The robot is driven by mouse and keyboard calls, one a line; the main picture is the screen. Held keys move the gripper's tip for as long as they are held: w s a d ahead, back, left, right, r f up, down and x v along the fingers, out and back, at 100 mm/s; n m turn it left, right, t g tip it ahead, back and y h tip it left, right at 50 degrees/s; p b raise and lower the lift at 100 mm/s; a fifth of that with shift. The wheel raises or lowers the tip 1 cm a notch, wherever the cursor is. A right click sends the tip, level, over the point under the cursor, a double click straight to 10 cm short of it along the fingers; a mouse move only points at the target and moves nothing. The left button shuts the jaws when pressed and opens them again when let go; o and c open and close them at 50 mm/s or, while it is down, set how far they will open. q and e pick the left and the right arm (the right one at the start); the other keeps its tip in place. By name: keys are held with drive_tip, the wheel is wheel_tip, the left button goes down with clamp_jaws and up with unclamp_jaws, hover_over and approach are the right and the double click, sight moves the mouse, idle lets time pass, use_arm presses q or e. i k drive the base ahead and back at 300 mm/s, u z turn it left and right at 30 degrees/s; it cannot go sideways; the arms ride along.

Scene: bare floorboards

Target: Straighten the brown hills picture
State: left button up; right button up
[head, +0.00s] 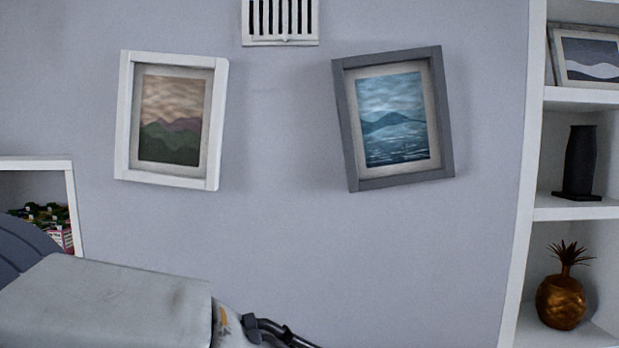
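The brown hills picture (171,121) hangs on the wall at the left in a white frame, with a brown sky above purple and green hills. It is tilted a little clockwise, its top right corner lower than its top left. My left gripper (282,335) shows at the bottom edge, below and right of the picture and apart from it. Its dark fingers are partly cut off, so I cannot tell whether they are open. My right gripper is not in view.
A blue mountain picture (393,118) in a grey frame hangs to the right, tilted anticlockwise. A white vent (281,22) is above, between the pictures. White shelves (576,213) stand at right, and a low white shelf unit (72,205) at left. The wall below the pictures is bare.

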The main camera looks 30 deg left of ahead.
sight(170, 107)
drive_tip(key=u, duration=1.6)
drive_tip(key=k, duration=0.6)
drive_tip(key=u, duration=0.55)
drive_tip(key=i, duration=1.1)
drive_tip(key=z, duration=0.5)
